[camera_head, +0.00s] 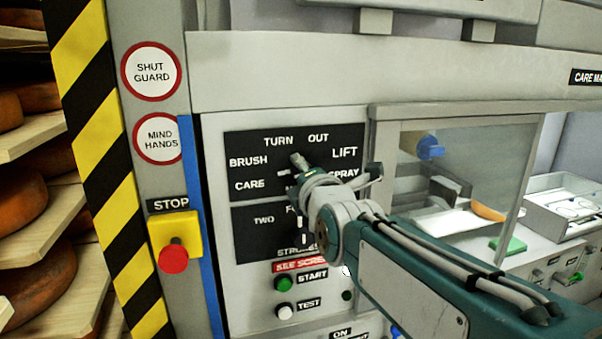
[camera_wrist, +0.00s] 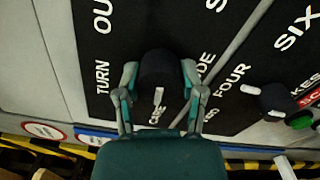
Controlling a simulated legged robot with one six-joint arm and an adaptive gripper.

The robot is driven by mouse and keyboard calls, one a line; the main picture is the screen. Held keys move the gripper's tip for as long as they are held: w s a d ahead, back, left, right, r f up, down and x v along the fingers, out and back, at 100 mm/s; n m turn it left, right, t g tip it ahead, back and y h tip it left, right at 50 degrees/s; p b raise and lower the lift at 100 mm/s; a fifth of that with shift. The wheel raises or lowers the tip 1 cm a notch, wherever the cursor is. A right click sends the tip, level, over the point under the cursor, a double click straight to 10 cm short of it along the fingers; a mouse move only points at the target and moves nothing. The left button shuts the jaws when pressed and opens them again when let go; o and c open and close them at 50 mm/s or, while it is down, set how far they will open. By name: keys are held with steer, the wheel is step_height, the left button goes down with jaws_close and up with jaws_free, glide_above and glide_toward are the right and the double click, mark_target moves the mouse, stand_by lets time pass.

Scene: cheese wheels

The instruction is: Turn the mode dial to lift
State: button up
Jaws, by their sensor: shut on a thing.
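The black mode dial (camera_wrist: 160,72) sits between my gripper's fingers (camera_wrist: 158,78) in the wrist view, with a finger against each side. Its white mark points down in that view, toward the word CARE. In the head view my gripper (camera_head: 300,172) is at the upper black label panel (camera_head: 240,148) and hides most of the dial. The label LIFT (camera_head: 344,153) is at the panel's upper right, beyond TURN and OUT. BRUSH and CARE are on the left, SPRAY on the right.
A second black dial (camera_wrist: 275,100) is on the lower panel, beside my gripper. Below it are a green START button (camera_head: 283,284) and a white TEST button (camera_head: 284,311). A red stop button (camera_head: 173,258) is at left. A glazed chamber (camera_head: 465,170) is at right.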

steer(key=m, duration=0.4)
steer(key=shift+f+m, duration=0.15)
steer(key=shift+m, duration=0.15)
steer(key=m, duration=0.3)
steer(key=shift+f+m, duration=0.1)
steer(key=shift+m, duration=0.3)
steer(key=m, duration=0.4)
steer(key=shift+f, duration=0.1)
steer(key=m, duration=0.8)
steer(key=shift+m, duration=0.3)
steer(key=m, duration=0.3)
steer(key=shift+m, duration=0.3)
steer(key=m, duration=0.4)
steer(key=shift+m, duration=2.1)
